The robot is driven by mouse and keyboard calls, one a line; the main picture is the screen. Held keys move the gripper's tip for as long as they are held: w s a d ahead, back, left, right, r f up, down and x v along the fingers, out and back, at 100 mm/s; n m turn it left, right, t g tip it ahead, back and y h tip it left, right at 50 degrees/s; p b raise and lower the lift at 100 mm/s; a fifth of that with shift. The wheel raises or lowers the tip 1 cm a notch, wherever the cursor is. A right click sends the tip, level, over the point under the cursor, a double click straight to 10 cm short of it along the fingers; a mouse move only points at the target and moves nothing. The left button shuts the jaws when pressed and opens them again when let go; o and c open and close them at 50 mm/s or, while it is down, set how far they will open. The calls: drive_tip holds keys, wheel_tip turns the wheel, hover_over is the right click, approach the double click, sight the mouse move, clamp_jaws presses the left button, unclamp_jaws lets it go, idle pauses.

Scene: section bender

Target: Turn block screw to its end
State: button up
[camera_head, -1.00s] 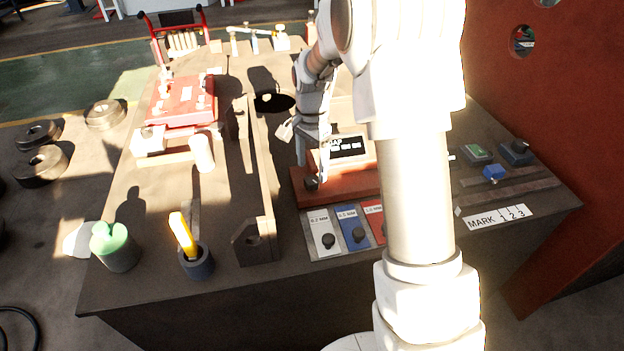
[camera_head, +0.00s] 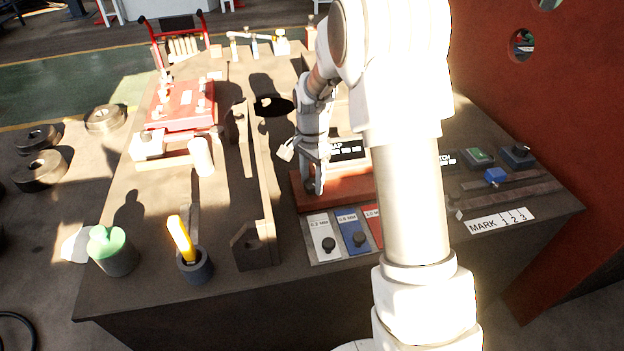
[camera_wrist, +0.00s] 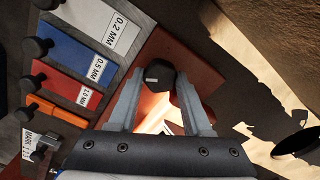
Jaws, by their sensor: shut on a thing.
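The block screw, a black faceted knob (camera_wrist: 159,76) with a pale mark on top, stands on the red block. The block also shows in the head view (camera_head: 340,192). In the wrist view my gripper (camera_wrist: 160,88) has one finger on each side of the knob and is shut on it. In the head view my gripper (camera_head: 313,186) points down at the left end of the red block and mostly hides the knob. A small display (camera_head: 349,149) behind the block is partly covered by my arm.
Labelled plates with black knobs, 0.2 MM (camera_head: 323,238) and 0.5 MM (camera_head: 353,232), lie in front of the block. A long upright rail (camera_head: 262,190) stands to the left. A green button box (camera_head: 479,156) and a MARK scale (camera_head: 500,221) are at right.

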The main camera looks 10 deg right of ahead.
clamp_jaws()
drive_tip(key=n+p, duration=0.1)
drive_tip(key=n, duration=0.3)
drive_tip(key=shift+r+n+p, duration=0.1)
drive_tip(key=shift+n+p, duration=0.25)
drive_tip(key=shift+n, duration=0.05)
drive_tip(key=n+p, duration=0.1)
drive_tip(key=n, duration=0.4)
drive_tip(key=n+p, duration=0.2)
drive_tip(key=n, duration=0.3)
drive_tip(key=shift+n, duration=0.4)
drive_tip(key=shift+n+p, duration=0.7)
drive_tip(key=shift+n, duration=1.6)
